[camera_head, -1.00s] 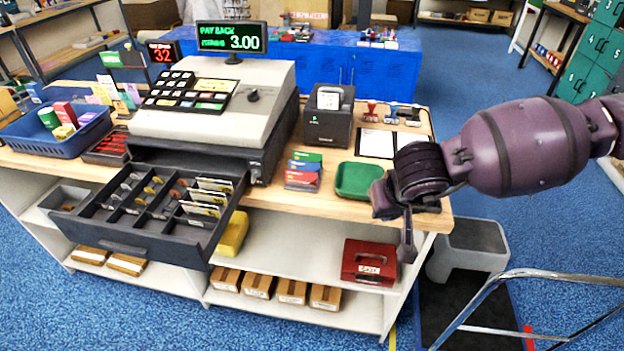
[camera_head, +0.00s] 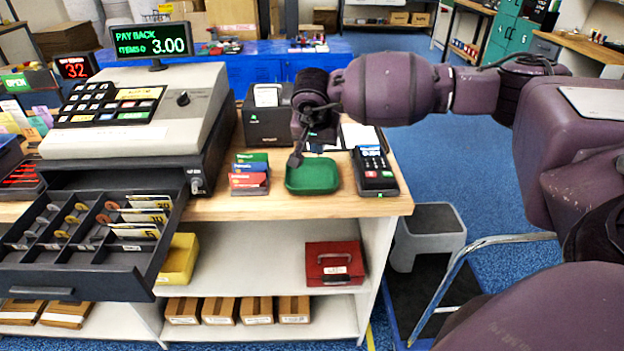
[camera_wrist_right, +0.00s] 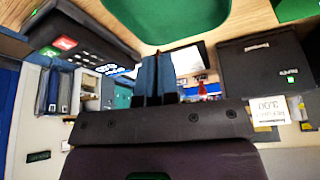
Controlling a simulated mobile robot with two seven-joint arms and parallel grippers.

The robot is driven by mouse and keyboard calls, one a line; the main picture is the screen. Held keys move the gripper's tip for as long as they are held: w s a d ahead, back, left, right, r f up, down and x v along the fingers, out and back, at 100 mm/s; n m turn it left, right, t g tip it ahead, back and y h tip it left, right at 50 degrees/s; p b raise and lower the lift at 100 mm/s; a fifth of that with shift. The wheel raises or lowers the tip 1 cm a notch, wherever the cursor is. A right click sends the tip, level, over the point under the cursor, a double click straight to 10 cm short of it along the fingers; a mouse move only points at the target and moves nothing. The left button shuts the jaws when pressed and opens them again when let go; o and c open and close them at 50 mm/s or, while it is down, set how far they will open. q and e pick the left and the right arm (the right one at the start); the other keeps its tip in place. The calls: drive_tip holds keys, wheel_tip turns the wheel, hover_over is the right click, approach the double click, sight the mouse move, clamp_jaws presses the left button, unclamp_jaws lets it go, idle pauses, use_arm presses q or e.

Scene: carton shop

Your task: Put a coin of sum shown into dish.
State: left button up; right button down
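The green dish (camera_head: 312,175) stands on the wooden counter; no coin shows in it. The open cash drawer (camera_head: 115,285) at the left holds small gold coins (camera_head: 62,234), copper coins (camera_head: 112,205) and number cards (camera_head: 140,217) in compartments. The display (camera_head: 150,40) reads PAY BACK, 3.00. My right gripper (camera_head: 296,160) points down at the dish's left rim, apart from the drawer. My left gripper is out of view.
A card terminal (camera_head: 374,170) stands right of the dish and coloured card packs (camera_head: 250,175) stand left. A receipt printer (camera_head: 268,118) is behind. The register (camera_head: 140,115) stands above the drawer. A red cash box (camera_head: 335,262) is on the shelf below.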

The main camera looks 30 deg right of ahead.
drive_tip(key=b, duration=0.2)
hover_over(319, 177)
drive_tip(key=s+a, duration=0.2)
drive_tip(key=f, duration=0.5)
drive_tip(key=shift+w+d, duration=0.15)
drive_tip(key=shift+d, duration=0.05)
drive_tip(key=shift+f, duration=0.45)
drive_tip(key=c, duration=1.3)
unclamp_jaws()
drive_tip(key=v, duration=1.1)
drive_tip(key=shift+w+d+p, duration=0.1)
drive_tip(key=shift+p, duration=0.25)
